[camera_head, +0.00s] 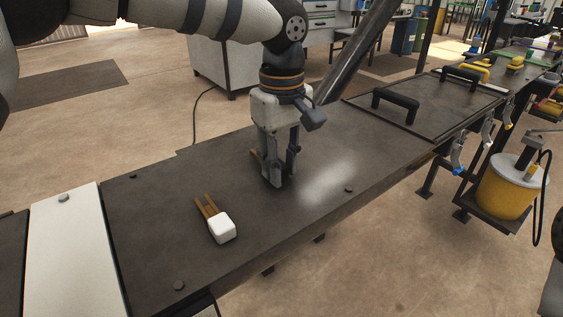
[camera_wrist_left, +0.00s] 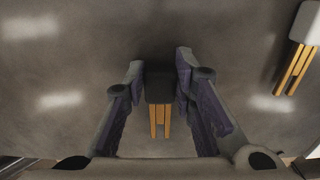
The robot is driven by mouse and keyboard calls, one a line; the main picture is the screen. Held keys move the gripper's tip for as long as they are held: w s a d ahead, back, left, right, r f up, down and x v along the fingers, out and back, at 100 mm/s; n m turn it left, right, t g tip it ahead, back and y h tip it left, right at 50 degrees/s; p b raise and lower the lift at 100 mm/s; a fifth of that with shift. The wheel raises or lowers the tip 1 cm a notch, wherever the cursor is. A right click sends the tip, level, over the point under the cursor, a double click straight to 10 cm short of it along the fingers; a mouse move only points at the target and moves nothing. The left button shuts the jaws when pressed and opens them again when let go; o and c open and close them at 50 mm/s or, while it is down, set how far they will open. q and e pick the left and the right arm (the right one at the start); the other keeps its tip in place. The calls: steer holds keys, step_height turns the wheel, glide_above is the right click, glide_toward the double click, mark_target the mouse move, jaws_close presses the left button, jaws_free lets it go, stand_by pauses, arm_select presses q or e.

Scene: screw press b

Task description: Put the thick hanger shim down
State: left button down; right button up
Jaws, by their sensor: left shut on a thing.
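The thick hanger shim seems to be the piece with a dark block (camera_wrist_left: 159,86) and two brass-coloured prongs between my left fingers in the left wrist view. My left gripper (camera_head: 275,181) points straight down at the dark bench top and is shut on the block. In the head view the fingers hide most of the shim, and only a brass-coloured bit shows at their left. The fingertips are at or just above the bench; I cannot tell whether the shim touches it. My right gripper is not in view.
A second shim with a white block (camera_head: 222,228) and brass-coloured prongs lies on the bench (camera_head: 150,210), nearer the front left. Small bolt heads dot the bench. A dark plate with black handles (camera_head: 395,104) covers the far right end. The bench between the two shims is clear.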

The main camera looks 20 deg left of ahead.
arm_select(q)
steer(key=c, duration=1.3)
jaws_free()
steer(key=shift+f, duration=0.15)
step_height(320, 180, up, 12)
steer(key=shift+r+b, duration=0.2)
steer(key=shift+b, duration=0.15)
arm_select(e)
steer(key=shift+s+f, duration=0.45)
